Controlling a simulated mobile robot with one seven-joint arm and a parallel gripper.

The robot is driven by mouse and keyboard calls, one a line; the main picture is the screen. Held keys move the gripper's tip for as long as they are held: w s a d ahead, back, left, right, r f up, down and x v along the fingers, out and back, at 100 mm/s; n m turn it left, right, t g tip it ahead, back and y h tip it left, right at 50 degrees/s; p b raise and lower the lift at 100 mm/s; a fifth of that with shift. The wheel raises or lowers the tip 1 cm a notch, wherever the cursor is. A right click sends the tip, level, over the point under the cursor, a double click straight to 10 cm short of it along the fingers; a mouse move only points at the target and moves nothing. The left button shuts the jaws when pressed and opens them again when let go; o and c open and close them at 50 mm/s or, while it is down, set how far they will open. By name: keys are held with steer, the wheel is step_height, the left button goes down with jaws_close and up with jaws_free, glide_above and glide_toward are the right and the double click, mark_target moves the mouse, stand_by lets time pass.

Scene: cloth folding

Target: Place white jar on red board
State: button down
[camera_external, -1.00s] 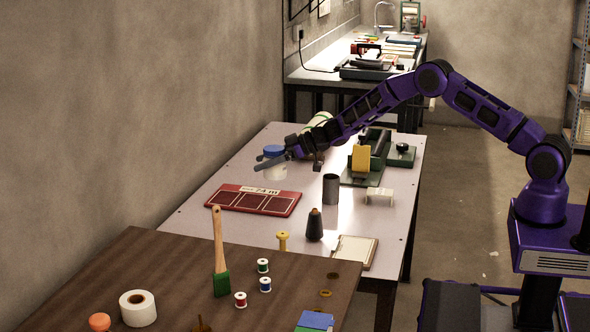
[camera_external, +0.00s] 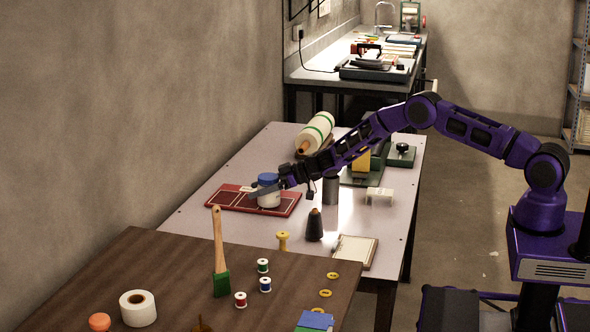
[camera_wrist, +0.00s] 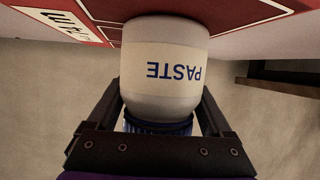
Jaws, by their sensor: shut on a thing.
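The white jar (camera_external: 269,197) has a blue lid and a label reading PASTE, which shows upside down in the wrist view (camera_wrist: 163,72). My gripper (camera_external: 268,187) is shut on the jar near its lid, with one finger on each side (camera_wrist: 160,112). The jar is upright in the external view, over the right part of the red board (camera_external: 232,199). The board lies flat on the pale table and has darker panels and a white label strip. The jar's base appears at or very close to the board's surface; I cannot tell whether they touch.
A dark grey cylinder (camera_external: 330,190), a black cone spool (camera_external: 314,226) and a small white stand (camera_external: 379,196) are to the right. A cream roll with green bands (camera_external: 316,133) lies behind. The pale table (camera_external: 195,228) is bare in front of the board.

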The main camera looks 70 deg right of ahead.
steer(key=shift+r, duration=0.1)
jaws_free()
steer(key=shift+r, duration=0.1)
steer(key=p+v, duration=0.1)
steer(key=v, duration=1.1)
stand_by(0.4)
